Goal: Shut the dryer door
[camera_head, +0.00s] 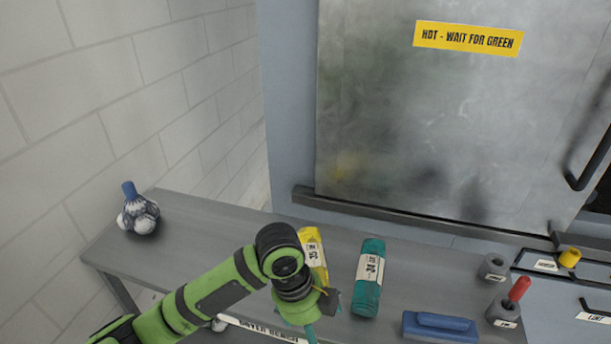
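The dryer door (440,120) is a large brushed-metal panel with a yellow "HOT - WAIT FOR GREEN" label (468,38) near its top. A black bar handle (590,165) is on its right side, cut by the picture's edge. The door's lower edge lies close along a dark ledge; I cannot tell whether it is fully shut. My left gripper (322,308) is low in the middle, over the bench, below and apart from the door. Its fingers are mostly hidden by its wrist, so its opening is unclear. My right gripper is not in view.
The grey bench (215,225) holds a bundle with a blue top (138,212), a yellow pack (312,250), a teal pack (369,280), a blue block (440,326) and a holder with a red handle (518,289). A yellow knob (569,258) is at right. A block wall bounds the left.

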